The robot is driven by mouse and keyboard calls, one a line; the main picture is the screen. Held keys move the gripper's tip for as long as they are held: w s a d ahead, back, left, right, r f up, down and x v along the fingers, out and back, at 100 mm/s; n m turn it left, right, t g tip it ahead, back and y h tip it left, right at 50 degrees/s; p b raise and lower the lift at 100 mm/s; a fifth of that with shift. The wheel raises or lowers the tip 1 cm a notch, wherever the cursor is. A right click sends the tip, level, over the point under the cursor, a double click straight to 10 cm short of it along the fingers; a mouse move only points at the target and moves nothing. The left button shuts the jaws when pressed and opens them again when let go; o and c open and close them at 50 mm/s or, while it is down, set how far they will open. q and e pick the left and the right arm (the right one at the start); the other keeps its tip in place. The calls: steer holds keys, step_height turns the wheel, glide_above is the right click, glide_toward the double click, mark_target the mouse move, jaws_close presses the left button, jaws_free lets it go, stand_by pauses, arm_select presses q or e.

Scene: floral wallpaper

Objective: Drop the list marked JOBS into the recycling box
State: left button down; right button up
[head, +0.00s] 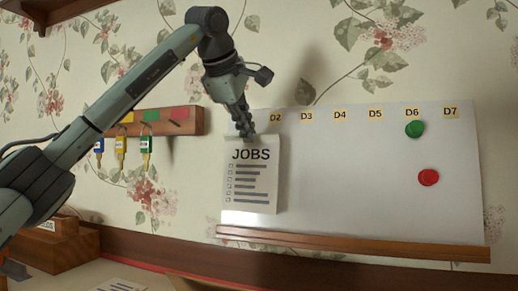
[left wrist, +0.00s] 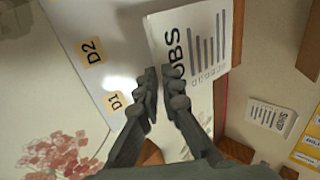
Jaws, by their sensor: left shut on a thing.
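The list marked JOBS (head: 250,185) is a white sheet with a black heading and check boxes, in front of the left end of the whiteboard. My left gripper (head: 243,130) is shut on its top edge. In the left wrist view the list (left wrist: 205,50) hangs from the closed fingertips (left wrist: 160,80). I cannot tell whether its back touches the board. The recycling box cannot be made out for sure in either view. My right gripper is not in view.
The whiteboard (head: 350,180) has day labels, a green magnet (head: 414,129), a red magnet (head: 428,177) and a wooden ledge (head: 350,244). A key rack (head: 185,122) hangs at left. A wooden box (head: 62,248) and another paper (head: 118,286) are below.

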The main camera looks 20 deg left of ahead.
arm_select(q)
steer(key=s+a+r, duration=0.5)
steer(key=s+a, duration=0.1)
steer(key=shift+a+r, duration=0.15)
steer(key=shift+a, duration=0.15)
